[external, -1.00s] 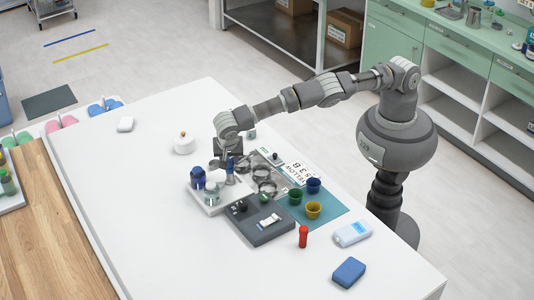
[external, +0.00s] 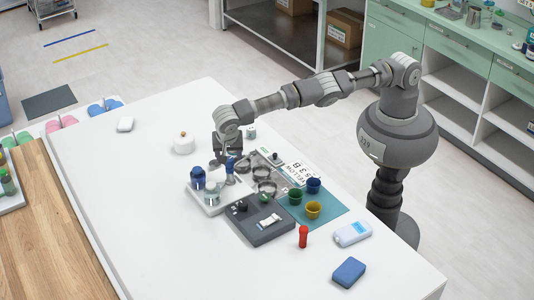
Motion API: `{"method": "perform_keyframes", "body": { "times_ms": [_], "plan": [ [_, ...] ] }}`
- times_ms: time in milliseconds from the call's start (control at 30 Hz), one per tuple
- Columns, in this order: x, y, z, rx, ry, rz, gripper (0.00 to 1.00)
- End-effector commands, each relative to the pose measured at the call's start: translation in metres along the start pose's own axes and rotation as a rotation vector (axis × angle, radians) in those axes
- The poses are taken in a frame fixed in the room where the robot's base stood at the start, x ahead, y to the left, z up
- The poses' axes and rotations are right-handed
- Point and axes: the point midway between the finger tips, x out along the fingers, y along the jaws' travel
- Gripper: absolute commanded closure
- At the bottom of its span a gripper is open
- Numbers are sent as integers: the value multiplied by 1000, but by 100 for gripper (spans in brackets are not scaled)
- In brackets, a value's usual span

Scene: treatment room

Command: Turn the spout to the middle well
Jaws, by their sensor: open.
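A grey metal fixture with several round dark-rimmed wells stands on the white table. The middle well (external: 262,174) sits between one further back and one nearer the front. I cannot make out the spout for certain at this size. My gripper (external: 227,160) is open, pointing down, left of the wells. It is close above a blue-topped bottle (external: 231,168) on a white tray; whether it touches anything is unclear. My fingertips are small and partly hidden.
The white tray (external: 212,207) also holds a blue-capped jar (external: 198,178) and a clear flask (external: 211,191). A dark grey box (external: 262,233) is in front of the wells. Green, blue and yellow cups stand on a teal mat (external: 328,222). A white pot (external: 184,146) stands behind.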

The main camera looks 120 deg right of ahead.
Motion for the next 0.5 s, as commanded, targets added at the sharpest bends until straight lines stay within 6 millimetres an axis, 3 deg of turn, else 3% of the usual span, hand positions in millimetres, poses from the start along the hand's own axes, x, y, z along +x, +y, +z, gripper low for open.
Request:
{"method": "perform_keyframes", "body": {
  "times_ms": [100,200,500],
  "plan": [
    [-32,0,-9,1,-2,-2,38],
    [-51,1,-17,0,-2,0,38],
    [-77,1,-28,0,-1,-1,38]
  ]
}}
